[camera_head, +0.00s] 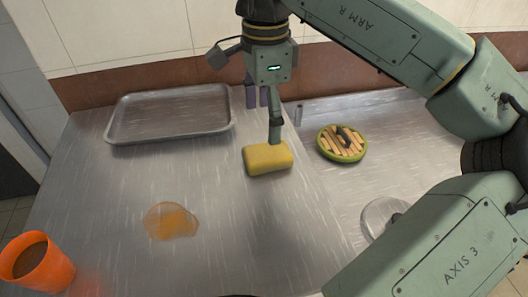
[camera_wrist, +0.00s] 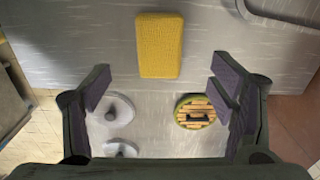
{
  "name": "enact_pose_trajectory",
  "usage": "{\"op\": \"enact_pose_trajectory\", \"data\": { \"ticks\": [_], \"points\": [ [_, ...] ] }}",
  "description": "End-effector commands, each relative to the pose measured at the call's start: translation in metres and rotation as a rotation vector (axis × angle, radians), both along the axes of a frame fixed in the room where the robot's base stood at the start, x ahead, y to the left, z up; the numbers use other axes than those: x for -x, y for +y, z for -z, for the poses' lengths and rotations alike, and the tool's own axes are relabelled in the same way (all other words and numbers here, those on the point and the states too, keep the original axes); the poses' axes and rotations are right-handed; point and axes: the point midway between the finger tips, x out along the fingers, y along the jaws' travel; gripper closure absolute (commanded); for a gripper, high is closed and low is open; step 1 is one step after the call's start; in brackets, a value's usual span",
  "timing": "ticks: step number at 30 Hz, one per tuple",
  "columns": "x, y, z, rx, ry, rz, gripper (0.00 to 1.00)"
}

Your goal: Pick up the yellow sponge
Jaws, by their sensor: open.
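The yellow sponge (camera_head: 268,158) lies flat on the metal counter, near the middle in the head view. It also shows at the top centre of the wrist view (camera_wrist: 159,45), upright in the picture. My gripper (camera_head: 266,115) is above the counter, and in the head view one finger overlaps the sponge's upper edge. In the wrist view my gripper (camera_wrist: 162,90) has its two padded fingers wide apart with nothing between them. The sponge appears beyond the fingertips, not between them. I cannot tell the exact height of the fingers over the counter.
An empty metal tray (camera_head: 170,114) lies at the back left. An orange cup (camera_head: 37,265) with brown contents stands front left, near an orange-brown spill (camera_head: 171,221). A round metal lid (camera_head: 384,218) is partly hidden by my arm.

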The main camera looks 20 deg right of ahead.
Motion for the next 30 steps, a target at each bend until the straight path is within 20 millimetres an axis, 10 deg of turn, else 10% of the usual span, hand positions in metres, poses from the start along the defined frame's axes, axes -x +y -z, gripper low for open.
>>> {"op": "enact_pose_trajectory", "data": {
  "ticks": [19, 30],
  "points": [
    [0.001, 0.002, 0.088, -0.004, -0.001, -0.002, 0.22],
    [0.000, 0.002, 0.090, -0.004, -0.002, -0.001, 0.28]
  ]
}}
